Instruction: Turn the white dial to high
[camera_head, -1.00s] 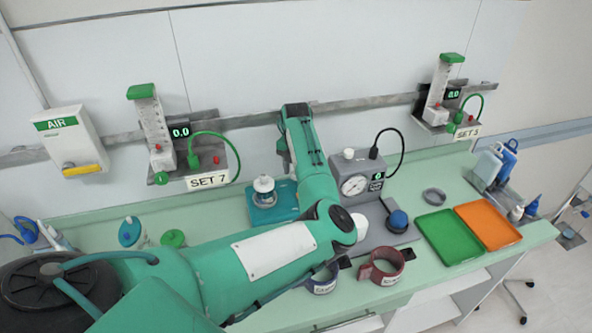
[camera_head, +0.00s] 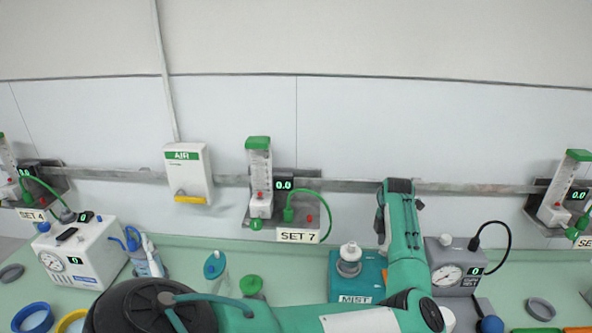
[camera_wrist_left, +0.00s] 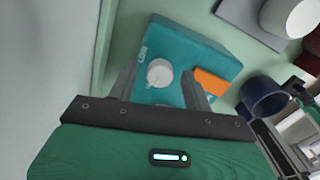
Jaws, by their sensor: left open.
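The white dial (camera_wrist_left: 160,72) is a round knob on top of a teal box (camera_wrist_left: 184,47), seen in the left wrist view. In the head view the box (camera_head: 372,272) bears the label MIST; I cannot make out the dial there, and my arm covers the box's right side. My left gripper (camera_wrist_left: 158,77) is open. Its two grey fingers show on either side of the dial in the left wrist view; I cannot tell whether they touch it. In the head view my left gripper (camera_head: 381,227) is mostly hidden by its own wrist. My right gripper is out of view.
The wall rail (camera_head: 350,185) runs behind.

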